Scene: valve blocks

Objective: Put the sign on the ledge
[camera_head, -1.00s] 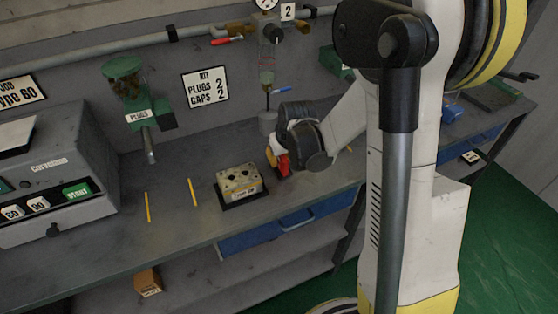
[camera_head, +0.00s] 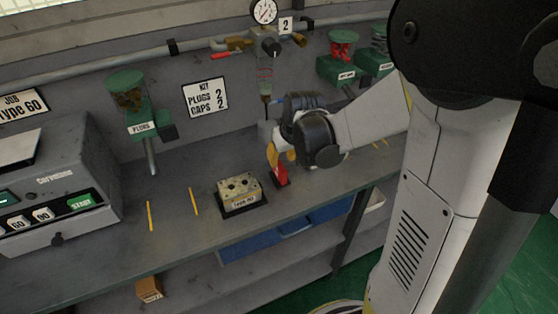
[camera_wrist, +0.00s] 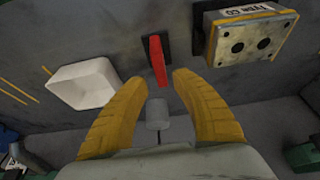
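A narrow red piece on a dark base (camera_head: 280,174), probably the sign seen edge-on, stands on the workbench just right of the valve block. In the wrist view the red piece (camera_wrist: 158,62) lies just beyond and between my fingertips, with no visible contact. My gripper (camera_head: 276,156) is at it from above and the right in the head view. Its yellow fingers (camera_wrist: 161,80) are apart and hold nothing. I cannot tell for certain which surface is the ledge; a long strip (camera_head: 120,48) runs along the wall above the bench.
The valve block (camera_head: 240,188) sits on a dark plate beside the red piece. A white bowl (camera_wrist: 84,83) is on its other side. A grey hanging cylinder (camera_wrist: 157,113) is close to my fingers. A plug dispenser (camera_head: 128,100) and the grey Corvettono machine (camera_head: 62,190) are left.

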